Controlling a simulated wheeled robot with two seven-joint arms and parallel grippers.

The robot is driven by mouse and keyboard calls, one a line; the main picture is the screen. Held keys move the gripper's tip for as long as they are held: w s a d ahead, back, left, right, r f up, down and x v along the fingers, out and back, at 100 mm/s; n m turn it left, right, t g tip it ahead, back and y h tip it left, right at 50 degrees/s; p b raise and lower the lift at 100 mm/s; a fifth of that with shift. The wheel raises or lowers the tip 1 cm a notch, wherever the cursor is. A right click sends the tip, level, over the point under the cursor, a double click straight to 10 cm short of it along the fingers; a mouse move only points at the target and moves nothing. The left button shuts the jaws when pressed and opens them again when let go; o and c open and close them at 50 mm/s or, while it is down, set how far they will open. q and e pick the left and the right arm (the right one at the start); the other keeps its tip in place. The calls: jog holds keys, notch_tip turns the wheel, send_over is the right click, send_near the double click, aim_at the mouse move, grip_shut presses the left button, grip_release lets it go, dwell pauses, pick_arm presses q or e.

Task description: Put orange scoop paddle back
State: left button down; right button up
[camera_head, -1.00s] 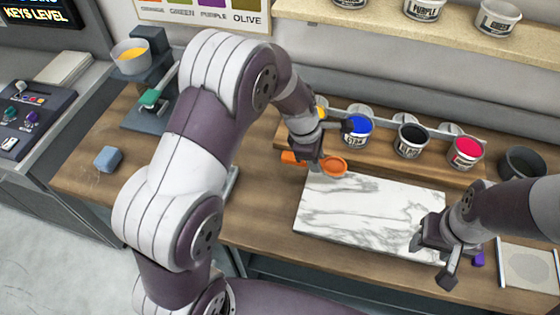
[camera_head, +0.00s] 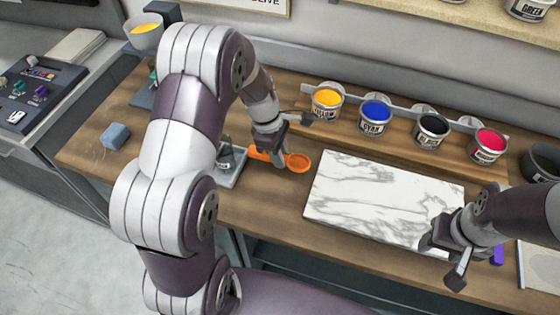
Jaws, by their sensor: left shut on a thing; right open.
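The orange scoop paddle (camera_head: 298,161) is held above the wooden bench, left of the white marble slab (camera_head: 385,198). My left gripper (camera_head: 270,153) is shut on its handle, and its bowl end points right. The handle's far end is partly hidden by my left arm. My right gripper (camera_head: 450,258) is open and empty at the lower right corner of the slab.
Ink cups stand behind the slab: yellow (camera_head: 327,102), cyan (camera_head: 374,117), black (camera_head: 431,130) and red (camera_head: 487,145). A grey tray (camera_head: 231,172) lies left of the paddle, partly behind my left arm. A blue-grey block (camera_head: 115,136) sits at left. Bench in front of the slab is clear.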

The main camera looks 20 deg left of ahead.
pick_arm(q)
jog(key=shift+a+x, duration=0.25)
jog(key=shift+x, duration=0.7)
jog(key=shift+a+x, duration=0.2)
jog(key=shift+x, duration=0.8)
jog(key=shift+f, duration=0.15)
jog(key=shift+f, duration=0.55)
jog(key=c, duration=0.9)
grip_release()
jog(key=shift+c, duration=0.2)
jog(key=shift+r, duration=0.15)
jog(key=shift+m, duration=0.4)
jog(key=v, duration=1.2)
jog(key=shift+s+d+r+b, duration=0.2)
jog(key=shift+s+r+b, duration=0.1)
jog(key=shift+r+b, duration=0.1)
jog(key=s+d+f+m+t+y, duration=0.1)
jog(key=s+d+m, duration=0.3)
jog(key=s+m, duration=0.8)
jog(key=m+y, duration=0.1)
jog(key=m, duration=0.5)
jog(key=shift+s+f+y, duration=0.2)
jog(key=shift+s+y, duration=0.2)
